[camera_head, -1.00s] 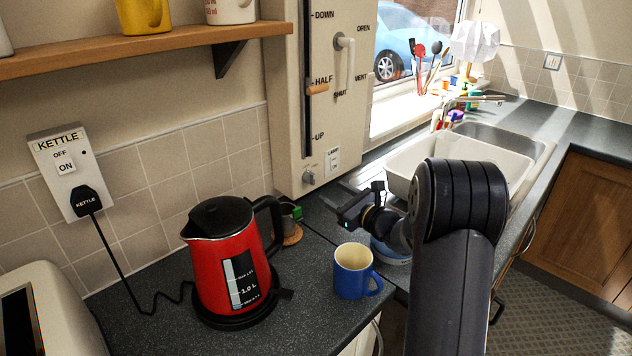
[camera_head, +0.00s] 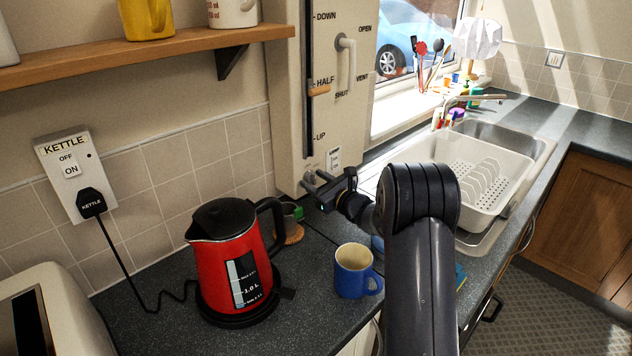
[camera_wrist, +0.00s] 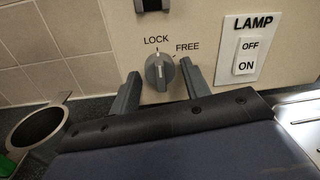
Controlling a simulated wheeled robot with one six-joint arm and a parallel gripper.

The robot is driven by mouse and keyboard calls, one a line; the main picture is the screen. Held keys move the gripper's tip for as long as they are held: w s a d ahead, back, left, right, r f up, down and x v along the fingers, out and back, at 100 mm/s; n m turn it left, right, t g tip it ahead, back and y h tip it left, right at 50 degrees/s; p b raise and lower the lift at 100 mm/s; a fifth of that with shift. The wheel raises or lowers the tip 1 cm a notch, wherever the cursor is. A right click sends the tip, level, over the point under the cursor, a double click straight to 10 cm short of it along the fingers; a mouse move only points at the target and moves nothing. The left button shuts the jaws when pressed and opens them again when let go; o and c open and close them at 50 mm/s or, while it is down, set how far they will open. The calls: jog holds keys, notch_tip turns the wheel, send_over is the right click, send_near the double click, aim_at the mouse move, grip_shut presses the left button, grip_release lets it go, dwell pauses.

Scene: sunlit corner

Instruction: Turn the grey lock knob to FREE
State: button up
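The grey lock knob (camera_wrist: 159,72) sits on the cream panel below the words LOCK and FREE. Its ridge stands about upright in the wrist view, towards LOCK rather than FREE, which is up and to the right. My gripper (camera_wrist: 160,68) is open, one finger on each side of the knob, with visible gaps, and I see no contact. In the head view my gripper (camera_head: 312,182) is at the lower part of the panel. The knob is mostly hidden behind it there.
The lamp switch (camera_wrist: 247,52) is just right of the knob. A dark metal cup (camera_wrist: 38,124) stands to the left. The red kettle (camera_head: 228,262) and blue mug (camera_head: 352,270) stand on the counter. A sliding handle (camera_head: 319,90) and white lever (camera_head: 347,62) are higher on the panel.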

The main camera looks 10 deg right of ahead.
jog(key=c, duration=0.7)
jog(key=shift+c, duration=0.2)
jog(key=shift+m, duration=0.3)
jog(key=m, duration=0.5)
jog(key=shift+r+p, duration=0.15)
jog(key=shift+p, duration=0.2)
jog(key=m+p, duration=0.1)
jog(key=m, duration=0.3)
jog(key=shift+g+p, duration=0.3)
jog(key=shift+p, duration=0.1)
jog(key=shift+m+p, duration=0.4)
jog(key=shift+m, duration=0.6)
jog(key=o, duration=1)
jog(key=shift+c, duration=0.2)
